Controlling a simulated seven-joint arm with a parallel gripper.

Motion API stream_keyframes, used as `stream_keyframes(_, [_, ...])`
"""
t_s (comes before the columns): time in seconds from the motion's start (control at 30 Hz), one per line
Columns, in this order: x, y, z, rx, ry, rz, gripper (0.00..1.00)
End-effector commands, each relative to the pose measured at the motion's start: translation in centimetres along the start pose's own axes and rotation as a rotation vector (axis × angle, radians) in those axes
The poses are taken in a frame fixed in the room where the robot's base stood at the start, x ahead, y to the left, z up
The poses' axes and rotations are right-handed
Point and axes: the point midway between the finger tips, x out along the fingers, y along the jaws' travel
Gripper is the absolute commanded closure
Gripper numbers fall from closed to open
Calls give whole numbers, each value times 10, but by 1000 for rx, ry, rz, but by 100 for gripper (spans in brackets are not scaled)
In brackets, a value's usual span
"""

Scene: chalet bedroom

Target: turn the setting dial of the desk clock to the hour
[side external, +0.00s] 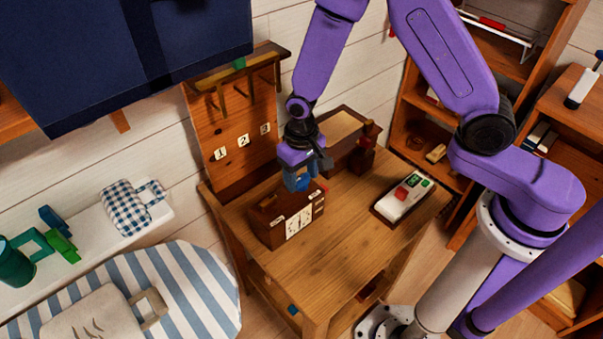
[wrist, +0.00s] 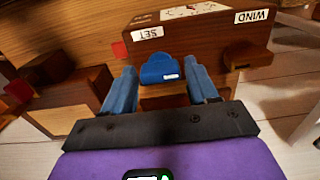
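The desk clock (side external: 268,222) is a brown wooden body with a white face (side external: 300,222), standing on the wooden desk. In the wrist view the clock body (wrist: 200,38) carries a SET label and a WIND label. A blue dial (wrist: 161,69) with a small white mark sits by the SET label. My gripper (side external: 302,184) is over the clock, pointing down. In the wrist view its two blue fingers (wrist: 161,82) are open, one on each side of the blue dial, with a narrow gap on both sides. The dial is hidden behind the fingers in the side view.
A brown knob block (wrist: 247,56) stands out near WIND, and a small red piece (wrist: 119,50) near SET. A white device with red and green parts (side external: 402,197) lies on the desk (side external: 335,255) at right. A wooden board numbered 1, 2, 3 (side external: 235,170) stands behind. The desk's front is clear.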

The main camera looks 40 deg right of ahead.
Motion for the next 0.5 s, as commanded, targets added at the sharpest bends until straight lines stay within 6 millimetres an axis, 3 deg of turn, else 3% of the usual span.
stream_keyframes(0.33, [0, 0, 0, -1, 1, -1, 28])
stream_keyframes(0.5, [-11, -1, -1, -1, 3, -2, 28])
